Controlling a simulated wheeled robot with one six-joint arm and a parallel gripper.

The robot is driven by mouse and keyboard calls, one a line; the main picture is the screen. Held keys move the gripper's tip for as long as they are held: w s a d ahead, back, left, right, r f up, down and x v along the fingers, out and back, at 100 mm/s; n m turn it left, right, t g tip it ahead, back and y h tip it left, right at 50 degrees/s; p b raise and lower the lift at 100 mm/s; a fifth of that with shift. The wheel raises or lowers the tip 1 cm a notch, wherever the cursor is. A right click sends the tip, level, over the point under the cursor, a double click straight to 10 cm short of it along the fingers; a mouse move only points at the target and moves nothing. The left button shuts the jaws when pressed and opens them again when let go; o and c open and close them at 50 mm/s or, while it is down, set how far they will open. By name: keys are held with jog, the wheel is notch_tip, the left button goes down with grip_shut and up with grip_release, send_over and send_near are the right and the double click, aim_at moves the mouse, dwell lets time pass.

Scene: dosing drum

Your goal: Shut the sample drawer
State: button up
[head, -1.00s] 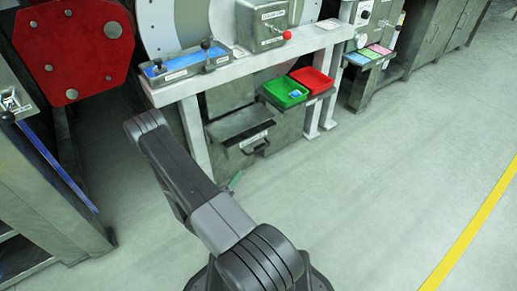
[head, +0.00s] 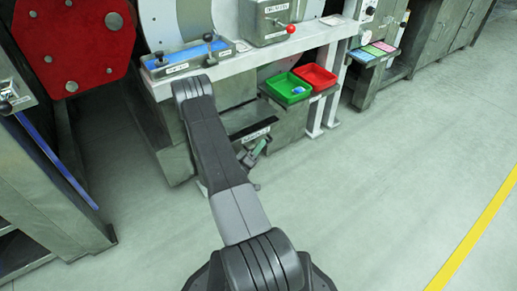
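The sample drawer (head: 258,134) is a grey metal drawer with a white label on its front, low under the white bench. It appears to stand partly open, with a dark gap above its front. My arm crosses in front of its left part and hides it.
A green tray (head: 287,97) with a small blue item and a red tray (head: 316,77) sit right of the drawer. The white bench (head: 310,39) carries levers above. A grey cabinet (head: 45,190) stands at left. The floor at right is clear.

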aim_at(253, 143)
jog(key=shift+c, duration=0.2)
grip_shut()
jog(key=shift+w, duration=0.1)
jog(key=w+a+b, duration=0.1)
jog(key=w+a, duration=0.1)
jog(key=shift+w, duration=0.4)
jog(key=shift+w+a+r, duration=0.1)
jog(key=shift+a, duration=0.05)
jog(key=shift+o, duration=0.2)
grip_release()
